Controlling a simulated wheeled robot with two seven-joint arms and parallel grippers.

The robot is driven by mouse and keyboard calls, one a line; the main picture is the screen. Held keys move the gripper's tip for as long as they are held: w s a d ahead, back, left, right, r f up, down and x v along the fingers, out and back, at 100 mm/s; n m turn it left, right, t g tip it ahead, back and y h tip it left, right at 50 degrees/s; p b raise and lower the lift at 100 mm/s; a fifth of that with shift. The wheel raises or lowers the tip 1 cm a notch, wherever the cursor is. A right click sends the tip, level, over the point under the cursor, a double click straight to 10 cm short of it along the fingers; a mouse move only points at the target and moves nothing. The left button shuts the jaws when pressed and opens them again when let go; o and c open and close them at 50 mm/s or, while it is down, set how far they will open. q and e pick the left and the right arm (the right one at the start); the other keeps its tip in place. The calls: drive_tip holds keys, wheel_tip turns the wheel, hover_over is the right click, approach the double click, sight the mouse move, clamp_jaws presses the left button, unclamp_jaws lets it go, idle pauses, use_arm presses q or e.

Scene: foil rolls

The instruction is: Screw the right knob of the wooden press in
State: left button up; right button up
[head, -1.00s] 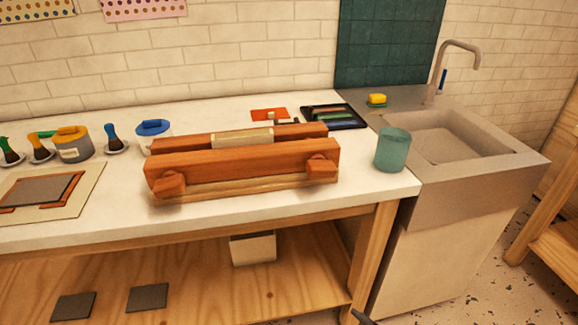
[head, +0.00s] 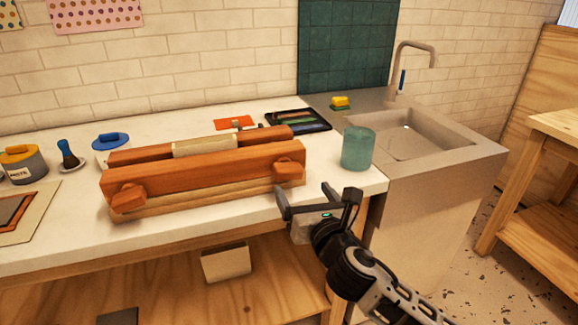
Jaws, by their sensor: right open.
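The wooden press (head: 200,177) lies on the white table, with a thick reddish-brown front bar and a second bar behind it. A pale block (head: 205,145) sits between the bars at the top. Its right knob (head: 288,169) is on the right end of the front bar, and its left knob (head: 129,198) is on the left end. My right gripper (head: 316,200) is open and empty at the table's front edge, to the right of and lower in the picture than the right knob, apart from it. My left gripper is out of view.
A teal cup (head: 357,149) stands right of the press, near the sink (head: 410,140). A dark tray (head: 297,122) lies behind the press. Pots and a brush stand at the left. Bare tabletop (head: 330,180) shows between press and cup.

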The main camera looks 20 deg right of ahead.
sight(291, 171)
drive_tip(key=w, duration=1)
drive_tip(key=shift+w+a, duration=0.1)
drive_tip(key=shift+w, duration=0.15)
drive_tip(key=c, duration=1)
